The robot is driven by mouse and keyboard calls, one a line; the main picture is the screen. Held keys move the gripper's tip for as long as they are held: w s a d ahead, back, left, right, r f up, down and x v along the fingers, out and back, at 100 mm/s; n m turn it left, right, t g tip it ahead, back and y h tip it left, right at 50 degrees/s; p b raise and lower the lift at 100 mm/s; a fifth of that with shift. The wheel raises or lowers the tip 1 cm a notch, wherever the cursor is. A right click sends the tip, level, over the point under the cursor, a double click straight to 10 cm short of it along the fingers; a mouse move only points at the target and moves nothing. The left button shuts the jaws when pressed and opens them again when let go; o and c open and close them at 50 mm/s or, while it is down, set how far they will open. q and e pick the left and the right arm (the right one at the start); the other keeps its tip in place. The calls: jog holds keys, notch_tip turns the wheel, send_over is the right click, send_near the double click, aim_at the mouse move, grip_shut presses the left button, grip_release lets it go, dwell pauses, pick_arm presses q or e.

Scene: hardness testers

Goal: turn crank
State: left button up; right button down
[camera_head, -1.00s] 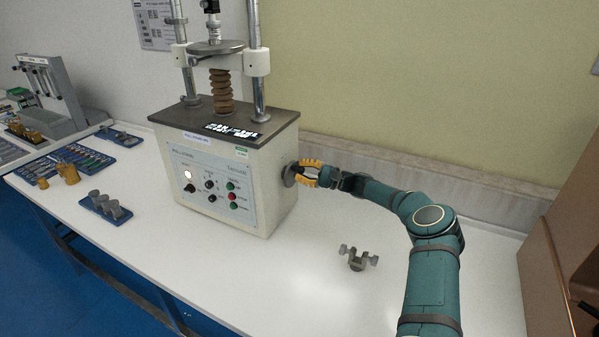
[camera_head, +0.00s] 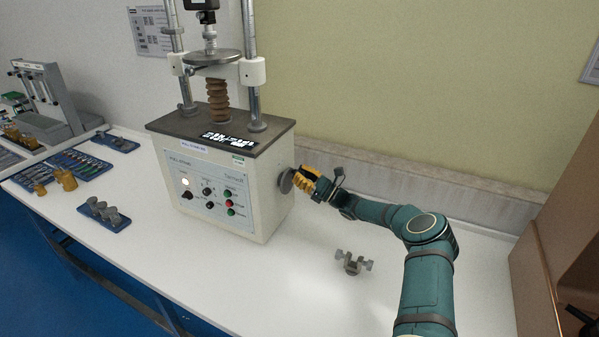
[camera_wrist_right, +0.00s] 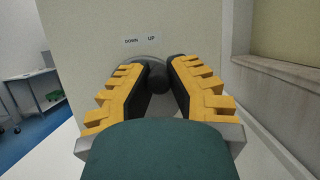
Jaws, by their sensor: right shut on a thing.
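The testing machine (camera_head: 222,185) is a cream box with a dark top plate and two columns, standing on the white table. Its crank is a grey disc (camera_head: 286,180) on the box's right side. In the right wrist view a dark crank handle (camera_wrist_right: 157,77) lies between the yellow fingers, under a "DOWN UP" label (camera_wrist_right: 140,40). My right gripper (camera_head: 300,179) is shut on the crank handle; it also fills the right wrist view (camera_wrist_right: 155,85). The fingers hide part of the disc. My left gripper is not in view.
A small grey clamp (camera_head: 353,262) lies on the table (camera_head: 270,290) in front of my right arm. Blue trays (camera_head: 104,215) with metal parts sit at the left. A wall ledge (camera_head: 400,180) runs behind. A brown panel (camera_head: 560,240) stands at right.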

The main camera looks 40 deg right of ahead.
jog(key=m+h, duration=0.1)
jog(key=m, duration=0.1)
jog(key=m+h+p, duration=0.1)
jog(key=m+t+h, duration=0.1)
jog(key=m, duration=0.1)
jog(key=shift+w+d+m+p, duration=0.2)
jog(key=shift+d+m+p, duration=0.1)
jog(key=shift+d+p, duration=0.1)
jog(key=m+h+p, duration=0.1)
jog(key=m, duration=0.2)
jog(key=f+m+h+p, duration=0.1)
jog(key=m, duration=0.2)
jog(key=f+m+h+p, duration=0.1)
jog(key=m+h, duration=0.1)
jog(key=shift+d+f+m, duration=0.15)
jog(key=shift+d+m, duration=0.05)
jog(key=shift+m, duration=0.2)
jog(key=shift+f, duration=0.2)
